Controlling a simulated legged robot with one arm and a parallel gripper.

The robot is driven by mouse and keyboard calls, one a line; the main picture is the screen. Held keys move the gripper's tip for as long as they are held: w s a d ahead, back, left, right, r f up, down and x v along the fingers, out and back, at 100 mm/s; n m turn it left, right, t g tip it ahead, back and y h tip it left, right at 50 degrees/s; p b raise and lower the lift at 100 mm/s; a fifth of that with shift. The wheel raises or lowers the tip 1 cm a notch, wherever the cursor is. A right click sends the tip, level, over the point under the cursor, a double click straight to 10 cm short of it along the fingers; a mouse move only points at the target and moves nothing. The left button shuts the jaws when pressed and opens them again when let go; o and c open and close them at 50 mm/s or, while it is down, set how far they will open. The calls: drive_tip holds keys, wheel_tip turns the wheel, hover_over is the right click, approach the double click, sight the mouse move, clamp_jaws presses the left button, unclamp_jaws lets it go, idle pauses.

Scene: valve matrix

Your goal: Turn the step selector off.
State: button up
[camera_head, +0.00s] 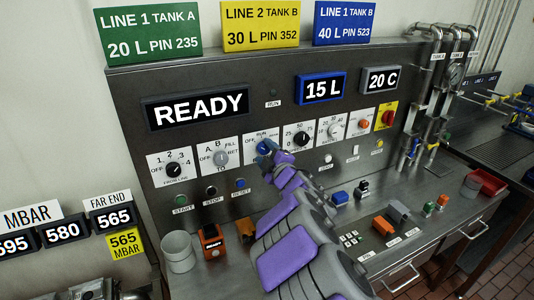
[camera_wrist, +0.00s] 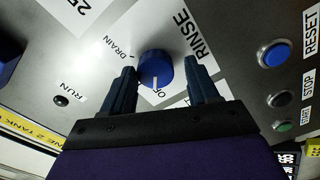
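A blue round knob (camera_wrist: 155,66) sits on a white plate with DRAIN, RINSE and partly hidden OFF lettering, likely the step selector. The wrist picture is turned, so the lettering is tilted. A small pale mark shows on the knob's lower edge, near the OFF lettering; I cannot tell its exact setting. My gripper (camera_wrist: 161,78) is open, with one dark blue finger on each side of the knob. The left finger is close to the knob and a gap shows at the right one. In the head view my gripper (camera_head: 266,150) is at the panel and largely hides the knob.
A grey selector (camera_head: 221,158) is left of my gripper and a black selector (camera_head: 302,139) is right of it. The blue RESET button (camera_head: 239,184) is below left. A READY display (camera_head: 198,108) is above. Several loose items stand on the counter below.

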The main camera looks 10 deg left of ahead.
drive_tip(key=shift+o, duration=0.7)
drive_tip(key=shift+w, duration=0.1)
drive_tip(key=shift+d+r, duration=0.1)
drive_tip(key=shift+s+d, duration=0.35)
drive_tip(key=shift+s, duration=0.3)
drive_tip(key=b+v, duration=0.2)
drive_tip(key=v, duration=1.3)
drive_tip(key=shift+s+b, duration=0.3)
drive_tip(key=shift+b, duration=0.05)
drive_tip(key=shift+s, duration=0.1)
drive_tip(key=shift+d, duration=0.1)
